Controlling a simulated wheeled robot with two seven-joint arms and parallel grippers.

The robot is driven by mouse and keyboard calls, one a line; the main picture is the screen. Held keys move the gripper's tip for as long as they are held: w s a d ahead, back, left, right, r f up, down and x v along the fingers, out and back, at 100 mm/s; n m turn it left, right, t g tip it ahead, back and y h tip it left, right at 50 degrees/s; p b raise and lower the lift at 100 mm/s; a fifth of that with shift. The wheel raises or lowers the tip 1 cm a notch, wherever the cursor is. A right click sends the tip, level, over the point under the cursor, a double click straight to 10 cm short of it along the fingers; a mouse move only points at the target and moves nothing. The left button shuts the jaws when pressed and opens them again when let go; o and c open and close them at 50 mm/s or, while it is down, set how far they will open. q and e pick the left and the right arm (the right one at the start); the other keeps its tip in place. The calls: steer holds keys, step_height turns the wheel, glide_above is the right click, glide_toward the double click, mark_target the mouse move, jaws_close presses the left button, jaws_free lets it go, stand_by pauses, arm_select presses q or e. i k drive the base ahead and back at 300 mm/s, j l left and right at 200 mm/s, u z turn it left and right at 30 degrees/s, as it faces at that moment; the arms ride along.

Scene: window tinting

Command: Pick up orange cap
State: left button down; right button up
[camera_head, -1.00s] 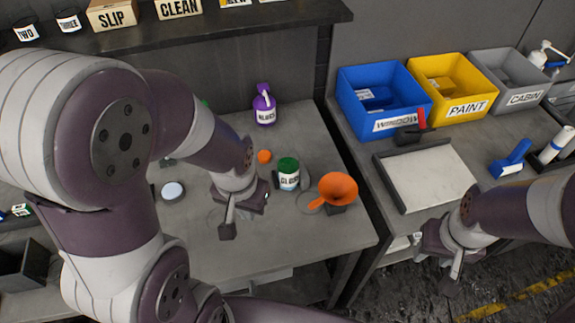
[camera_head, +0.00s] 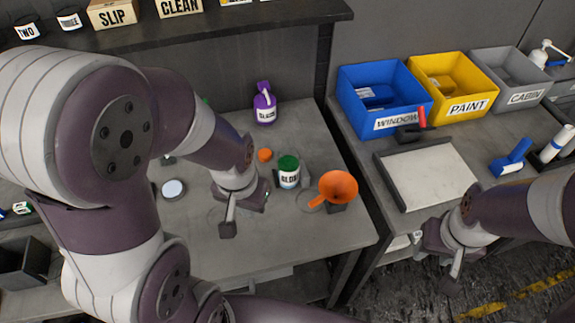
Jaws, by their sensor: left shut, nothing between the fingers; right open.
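The small orange cap (camera_head: 265,155) lies on the grey table, behind and left of a white jar with a green lid (camera_head: 288,172). My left gripper (camera_head: 228,226) is shut and empty above the table, in front of and left of the cap and apart from it. My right gripper (camera_head: 447,278) is open and empty at the lower right, beyond the table's right edge and far from the cap. Its fingertips show only in part.
An orange funnel (camera_head: 338,187) stands right of the jar. A purple spray bottle (camera_head: 265,104) stands behind the cap. A round white disc (camera_head: 173,189) lies to the left. Blue (camera_head: 375,95), yellow (camera_head: 455,82) and grey bins and a white tray (camera_head: 428,178) occupy the right bench.

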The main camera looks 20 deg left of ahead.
mark_target(265, 156)
steer(key=k+j+z, duration=0.1)
steer(key=j+z, duration=0.25)
steer(key=k+j+z, duration=0.1)
steer(key=z, duration=0.25)
steer(key=k+j+z, duration=0.15)
steer(key=j+z, duration=0.2)
